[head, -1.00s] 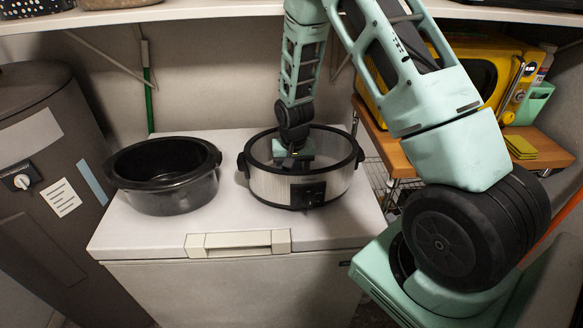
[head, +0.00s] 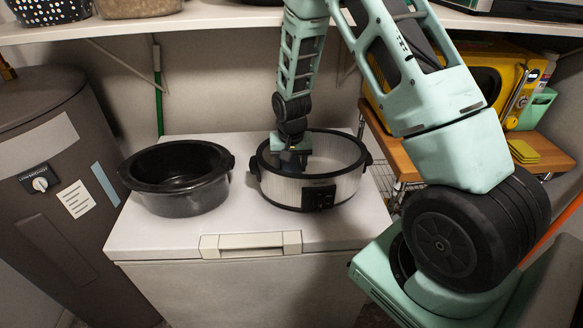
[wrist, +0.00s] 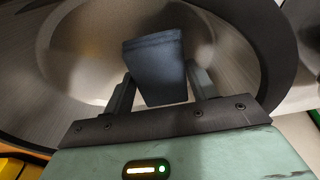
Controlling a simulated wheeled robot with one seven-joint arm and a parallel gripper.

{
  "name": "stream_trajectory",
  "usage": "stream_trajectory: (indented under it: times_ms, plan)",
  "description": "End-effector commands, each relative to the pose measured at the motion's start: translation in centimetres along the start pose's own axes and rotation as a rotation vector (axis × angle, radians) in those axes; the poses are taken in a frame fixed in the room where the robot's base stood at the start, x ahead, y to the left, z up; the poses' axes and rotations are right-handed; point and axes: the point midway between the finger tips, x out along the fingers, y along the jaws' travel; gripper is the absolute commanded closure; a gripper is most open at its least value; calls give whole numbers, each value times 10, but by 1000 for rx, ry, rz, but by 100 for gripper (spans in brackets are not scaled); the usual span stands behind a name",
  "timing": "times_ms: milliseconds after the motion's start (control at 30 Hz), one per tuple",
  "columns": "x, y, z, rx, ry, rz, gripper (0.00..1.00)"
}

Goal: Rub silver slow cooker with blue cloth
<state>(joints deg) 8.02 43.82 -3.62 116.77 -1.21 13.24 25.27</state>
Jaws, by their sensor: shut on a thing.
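The silver slow cooker (head: 331,190) stands on the white chest freezer, with a black rim and a dark control panel at its front. My gripper (head: 292,168) reaches down inside it, toward its left side. In the wrist view my gripper (wrist: 158,90) is shut on the dark blue cloth (wrist: 155,68), which is folded between the fingers. The cooker's inner wall (wrist: 75,55) curves around the cloth. I cannot tell whether the cloth touches the wall. In the head view the cloth is hidden.
A black oval pot (head: 178,202) stands left of the cooker on the white chest freezer (head: 222,225). A shelf (head: 230,18) runs above. A wooden cart (head: 545,160) with a yellow microwave (head: 505,85) is at the right. The freezer's front strip is clear.

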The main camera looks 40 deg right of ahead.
Motion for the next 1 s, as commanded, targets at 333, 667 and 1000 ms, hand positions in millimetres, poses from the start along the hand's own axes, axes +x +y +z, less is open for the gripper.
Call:
stream_trajectory:
  times_ms: [333, 667, 1000]
  plan:
    - [-34, -1, -10, -2, 1, 0, 68]
    - [-41, -1, -13, -2, 2, 0, 68]
    - [-41, -1, -12, -2, 1, 0, 68]
